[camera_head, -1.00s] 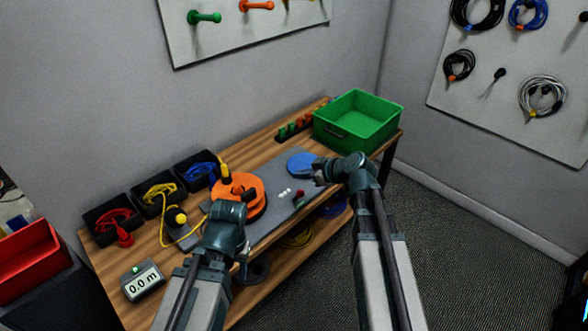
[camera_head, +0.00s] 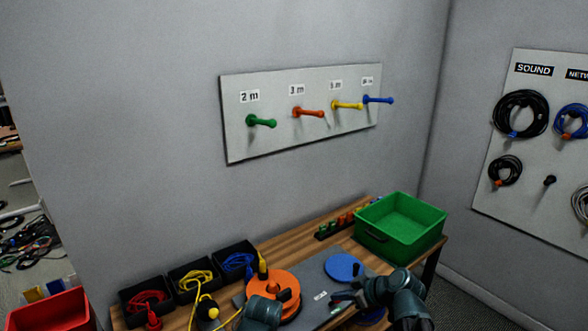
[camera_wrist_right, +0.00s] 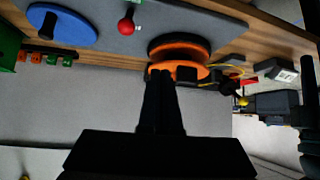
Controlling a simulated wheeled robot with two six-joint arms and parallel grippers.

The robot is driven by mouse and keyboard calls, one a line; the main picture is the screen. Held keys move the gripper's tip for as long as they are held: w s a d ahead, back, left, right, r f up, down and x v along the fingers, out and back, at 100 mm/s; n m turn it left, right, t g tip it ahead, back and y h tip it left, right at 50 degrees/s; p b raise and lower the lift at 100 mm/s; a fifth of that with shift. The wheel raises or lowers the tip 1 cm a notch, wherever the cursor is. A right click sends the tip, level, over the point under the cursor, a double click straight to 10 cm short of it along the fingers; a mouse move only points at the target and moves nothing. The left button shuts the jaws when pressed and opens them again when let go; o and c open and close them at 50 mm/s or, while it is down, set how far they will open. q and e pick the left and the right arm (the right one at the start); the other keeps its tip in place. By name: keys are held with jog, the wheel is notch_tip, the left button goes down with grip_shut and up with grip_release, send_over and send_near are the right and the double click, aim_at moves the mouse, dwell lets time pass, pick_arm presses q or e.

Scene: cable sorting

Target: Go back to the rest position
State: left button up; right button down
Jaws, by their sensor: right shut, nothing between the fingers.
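My right gripper (camera_head: 342,297) is shut and empty above the grey mat (camera_head: 325,312) on the bench. In the right wrist view its dark fingers (camera_wrist_right: 163,74) are together, with nothing between them. My left arm shows at the bottom of the head view, in front of the orange reel (camera_head: 282,281). Its fingers are hidden or cut off, so their state cannot be told.
A blue disc (camera_head: 342,266) lies on the mat near my right gripper. A green crate (camera_head: 425,240) stands at the back right. Black bins (camera_head: 130,297) with red, yellow and blue cables line the left back. A peg board (camera_head: 240,140) hangs above.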

jog(key=s+a+f+m+g+h, duration=0.2)
jog(key=s+a+g+h, duration=0.1)
jog(key=s, duration=0.5)
jog(key=s+a+f+m+g+h+p, duration=0.1)
jog(key=s+a+f+m+g+h, duration=0.2)
jog(key=s+a, duration=0.4)
jog(key=shift+s+g+h+p, duration=0.3)
jog(key=shift+s+g+h, duration=0.4)
jog(key=shift+s+h, duration=0.3)
